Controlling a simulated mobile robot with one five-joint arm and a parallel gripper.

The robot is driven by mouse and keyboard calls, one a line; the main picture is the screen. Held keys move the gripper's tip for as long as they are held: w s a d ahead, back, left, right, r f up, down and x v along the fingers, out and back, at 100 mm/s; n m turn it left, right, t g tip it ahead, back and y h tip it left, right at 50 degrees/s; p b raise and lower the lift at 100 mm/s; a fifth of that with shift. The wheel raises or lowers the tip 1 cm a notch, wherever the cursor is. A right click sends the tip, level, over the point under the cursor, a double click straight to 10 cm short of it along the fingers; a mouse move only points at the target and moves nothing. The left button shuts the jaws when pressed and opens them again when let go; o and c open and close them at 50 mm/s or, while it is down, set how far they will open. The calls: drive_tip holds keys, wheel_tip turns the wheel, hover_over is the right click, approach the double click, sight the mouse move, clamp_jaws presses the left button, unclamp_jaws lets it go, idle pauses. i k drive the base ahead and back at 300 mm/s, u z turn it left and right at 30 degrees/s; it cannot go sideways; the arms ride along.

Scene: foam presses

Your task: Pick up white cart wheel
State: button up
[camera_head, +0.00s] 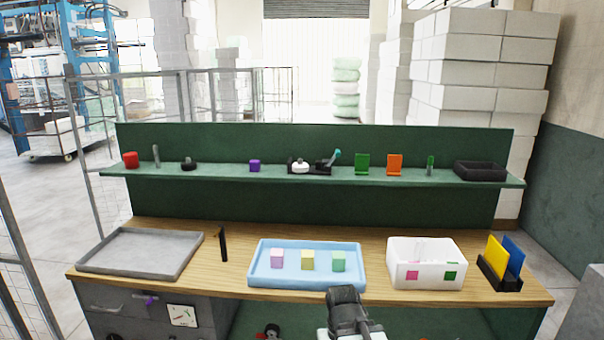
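A small white rounded piece (301,167) sits on the green shelf in front of a dark holder; it may be the white cart wheel, but it is too small to be sure. A black disc-like piece (188,166) lies further left on the shelf. My gripper (345,296) shows at the bottom, right of centre, in front of the bench's front edge, well below and nearer than the shelf. I see its dark body mostly from behind; its fingertips are unclear and no held object shows.
The wooden bench holds a grey tray (110,262), a blue tray (256,278) with pastel cubes, a white bin (402,248) and a dark stand (497,281) with yellow and blue plates. The green shelf (225,173) carries several small parts.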

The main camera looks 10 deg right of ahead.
sight(299, 167)
drive_tip(key=u, duration=0.25)
drive_tip(key=i, duration=0.85)
drive_tip(key=u, duration=1.05)
drive_tip(key=i, duration=1.2)
drive_tip(key=u, duration=0.15)
